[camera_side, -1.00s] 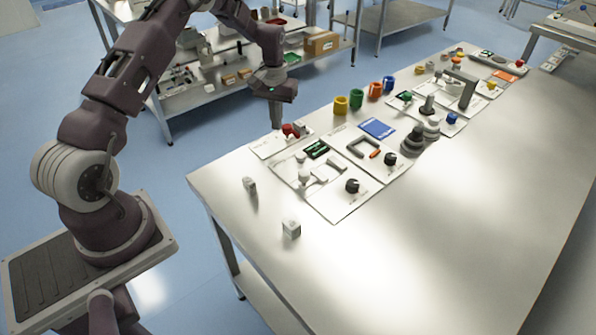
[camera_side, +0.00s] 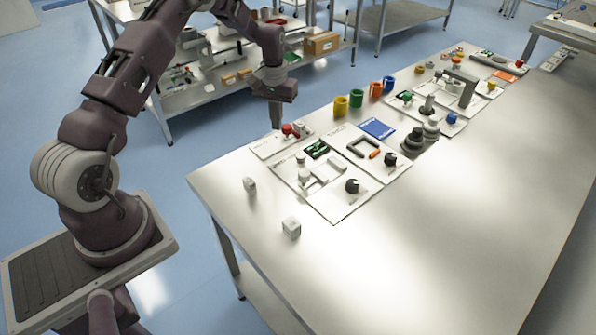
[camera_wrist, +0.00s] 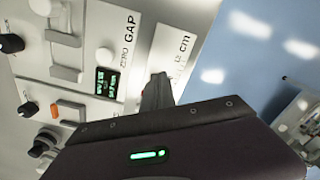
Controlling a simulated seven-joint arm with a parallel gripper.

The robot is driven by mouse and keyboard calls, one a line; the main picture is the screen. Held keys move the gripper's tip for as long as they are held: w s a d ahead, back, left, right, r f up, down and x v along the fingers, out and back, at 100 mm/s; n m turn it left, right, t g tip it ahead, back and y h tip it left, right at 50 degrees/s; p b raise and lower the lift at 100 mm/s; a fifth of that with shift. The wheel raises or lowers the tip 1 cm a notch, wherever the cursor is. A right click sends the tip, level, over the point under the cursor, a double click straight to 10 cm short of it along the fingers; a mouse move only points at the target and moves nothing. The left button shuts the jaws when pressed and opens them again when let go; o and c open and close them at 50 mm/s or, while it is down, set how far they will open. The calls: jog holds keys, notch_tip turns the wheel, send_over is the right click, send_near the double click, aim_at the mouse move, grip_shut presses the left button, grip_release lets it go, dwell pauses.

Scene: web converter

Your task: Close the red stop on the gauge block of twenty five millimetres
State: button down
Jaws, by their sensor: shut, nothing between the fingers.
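The red stop (camera_side: 287,129) sits on a pale plate (camera_side: 268,149) at the table's far left edge, beside a grey block-like part (camera_side: 299,130). My gripper (camera_side: 276,126) points down, shut and empty, just left of the red stop; I cannot tell whether it touches. In the wrist view, a grey part with a reddish edge (camera_wrist: 152,94) shows beyond my gripper's dark body, beside a plate marked "cm" (camera_wrist: 182,50). Two small pale blocks, one upright (camera_side: 249,184) and one cube-like (camera_side: 291,228), stand on bare table. Their size marks are unreadable.
A panel marked "GAP" (camera_wrist: 121,30) with a green display (camera_wrist: 108,82) adjoins the plate. Black knobs (camera_side: 352,186), coloured cups (camera_side: 341,106) and a blue card (camera_side: 377,129) stand to the right. The front of the metal table (camera_side: 400,260) is clear.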

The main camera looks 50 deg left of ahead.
jog(key=shift+f, duration=0.1)
jog(key=shift+f, duration=1.6)
jog(key=shift+w, duration=0.35)
jog(key=shift+s, duration=0.6)
jog(key=shift+r, duration=0.1)
